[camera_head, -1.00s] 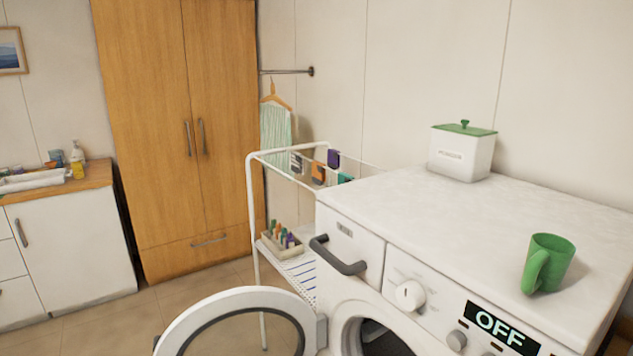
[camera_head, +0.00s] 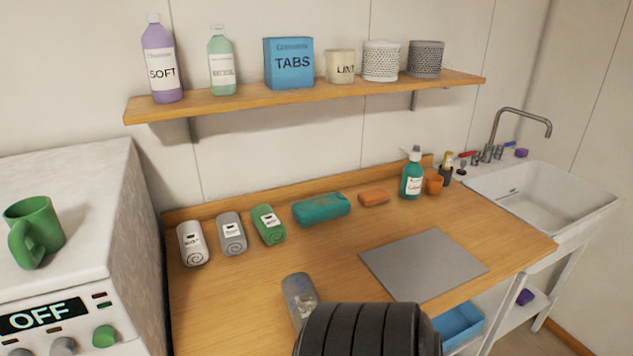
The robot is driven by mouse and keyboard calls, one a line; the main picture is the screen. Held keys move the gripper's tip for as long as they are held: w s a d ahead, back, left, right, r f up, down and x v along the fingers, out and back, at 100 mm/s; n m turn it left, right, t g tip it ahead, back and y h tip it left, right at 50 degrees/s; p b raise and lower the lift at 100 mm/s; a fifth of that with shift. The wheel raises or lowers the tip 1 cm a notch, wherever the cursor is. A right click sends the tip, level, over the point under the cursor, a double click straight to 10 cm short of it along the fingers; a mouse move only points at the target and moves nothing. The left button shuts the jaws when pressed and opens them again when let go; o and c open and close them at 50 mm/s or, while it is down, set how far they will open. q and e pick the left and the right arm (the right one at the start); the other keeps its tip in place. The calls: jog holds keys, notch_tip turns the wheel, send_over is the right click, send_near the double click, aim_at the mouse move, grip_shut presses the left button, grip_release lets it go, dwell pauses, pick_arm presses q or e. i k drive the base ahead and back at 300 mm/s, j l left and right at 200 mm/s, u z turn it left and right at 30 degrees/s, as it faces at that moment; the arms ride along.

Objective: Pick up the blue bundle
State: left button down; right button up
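No clearly blue bundle shows among the rolls on the wooden counter. A white roll (camera_head: 193,244), a grey roll (camera_head: 232,234) and a green roll (camera_head: 268,225) lie in a row at the back left, each with a label. A teal soft packet or bundle (camera_head: 321,208) lies to their right. A grey-blue cylindrical thing (camera_head: 299,297) is nearer the front, partly hidden by a black ribbed part that seems to be mine; I cannot tell what it is. Neither gripper's fingers are in view.
The washing machine (camera_head: 118,220) with a green mug (camera_head: 34,232) stands at left. A grey mat (camera_head: 424,265), orange bar (camera_head: 373,197) and teal bottle (camera_head: 412,175) are on the counter (camera_head: 220,305). A shelf (camera_head: 300,96) hangs above; a sink (camera_head: 545,200) is at right.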

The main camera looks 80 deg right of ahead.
aim_at(299, 295)
jog(key=k+j+z, duration=0.1)
jog(key=z, duration=1.9)
